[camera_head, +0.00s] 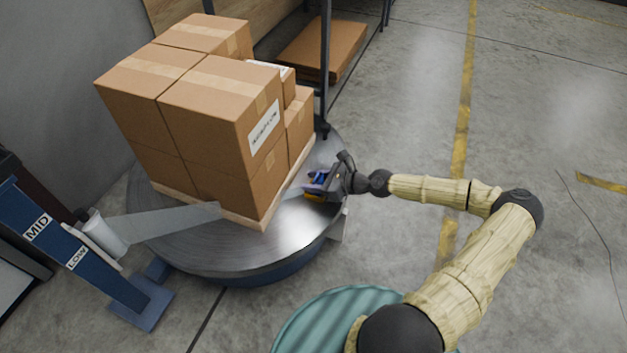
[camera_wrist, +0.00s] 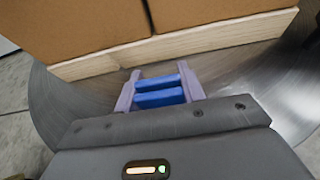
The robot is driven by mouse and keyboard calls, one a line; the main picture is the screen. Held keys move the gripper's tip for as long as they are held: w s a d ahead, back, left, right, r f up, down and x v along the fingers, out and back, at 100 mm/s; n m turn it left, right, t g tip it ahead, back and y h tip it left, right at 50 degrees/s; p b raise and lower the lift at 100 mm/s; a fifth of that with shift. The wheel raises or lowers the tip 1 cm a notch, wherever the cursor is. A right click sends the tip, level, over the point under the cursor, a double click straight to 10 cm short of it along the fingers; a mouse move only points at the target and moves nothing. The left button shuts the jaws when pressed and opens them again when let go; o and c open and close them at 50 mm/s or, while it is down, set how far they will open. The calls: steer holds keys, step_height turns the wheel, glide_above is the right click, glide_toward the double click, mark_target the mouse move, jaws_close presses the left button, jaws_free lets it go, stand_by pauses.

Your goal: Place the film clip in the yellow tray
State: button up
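My gripper (camera_head: 314,184) is at the right rim of the round metal turntable, beside the pallet. In the wrist view its two pale purple fingers (camera_wrist: 160,92) close on the sides of a blue piece with two bars, which I take for the film clip (camera_wrist: 158,99). The film clip also shows as a small blue patch in the head view (camera_head: 319,176). A small yellow patch, seemingly the yellow tray (camera_head: 313,197), shows just below the fingers in the head view, mostly hidden by the gripper. No yellow shows in the wrist view.
Stacked cartons (camera_head: 215,110) stand on a wooden pallet (camera_head: 262,222) on the turntable (camera_head: 200,250), close ahead of my fingers. A film strip (camera_head: 165,222) runs from a roll on the blue post (camera_head: 75,245) to the load. Floor to the right is clear.

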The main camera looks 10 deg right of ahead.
steer(key=o, duration=0.4)
steer(key=shift+o, duration=0.2)
steer(key=shift+r, duration=0.15)
steer(key=p+v, duration=0.5)
steer(key=v, duration=0.7)
steer(key=shift+s, duration=0.1)
